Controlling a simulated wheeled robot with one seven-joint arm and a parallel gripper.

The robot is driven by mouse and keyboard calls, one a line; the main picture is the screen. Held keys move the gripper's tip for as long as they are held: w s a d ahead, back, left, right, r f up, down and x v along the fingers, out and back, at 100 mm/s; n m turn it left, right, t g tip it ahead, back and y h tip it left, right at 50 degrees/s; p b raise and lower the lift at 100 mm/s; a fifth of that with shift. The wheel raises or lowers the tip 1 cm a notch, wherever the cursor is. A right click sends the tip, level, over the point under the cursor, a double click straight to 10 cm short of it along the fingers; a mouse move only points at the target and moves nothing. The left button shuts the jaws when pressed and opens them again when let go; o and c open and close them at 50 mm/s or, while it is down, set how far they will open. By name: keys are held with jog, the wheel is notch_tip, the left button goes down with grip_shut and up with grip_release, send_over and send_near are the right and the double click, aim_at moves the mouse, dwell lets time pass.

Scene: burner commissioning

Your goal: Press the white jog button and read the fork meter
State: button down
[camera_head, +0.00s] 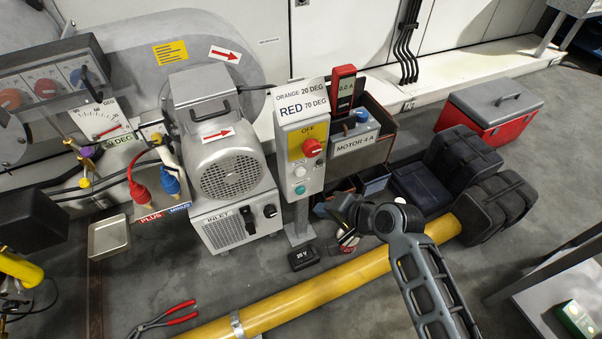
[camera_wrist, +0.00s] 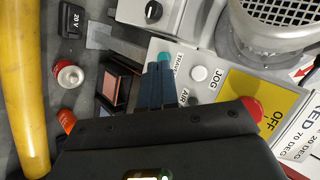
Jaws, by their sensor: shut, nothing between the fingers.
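The grey control box carries the white jog button (camera_head: 299,171), a teal button (camera_head: 300,190) below it and a red knob (camera_head: 312,148) on a yellow OFF plate. In the wrist view the white button (camera_wrist: 199,73) sits beside the JOG label, uncovered. My gripper (camera_wrist: 158,68) is shut and empty; its fingertips appear beside the teal button (camera_wrist: 165,57), left of the white one. I cannot tell whether they touch the box. In the head view my gripper (camera_head: 338,202) is low, right of the box post. The red fork meter (camera_head: 343,92) stands behind the box, its display reading 0.0 A.
The blower motor (camera_head: 228,165) stands left of the box. A MOTOR 4 A box (camera_head: 355,143) is behind right. A yellow pipe (camera_head: 290,302) crosses the floor, with red pliers (camera_head: 165,318) beside it. A 20 V block (camera_head: 304,258) lies near the post. Dark cases (camera_head: 461,152) stand right.

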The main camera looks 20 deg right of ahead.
aim_at(300, 172)
jog(key=w+b, duration=0.3)
jog(key=w, duration=0.5)
jog(key=shift+w, duration=0.25)
jog(key=shift+w, duration=0.2)
dwell(1.8)
jog(key=shift+w, duration=0.25)
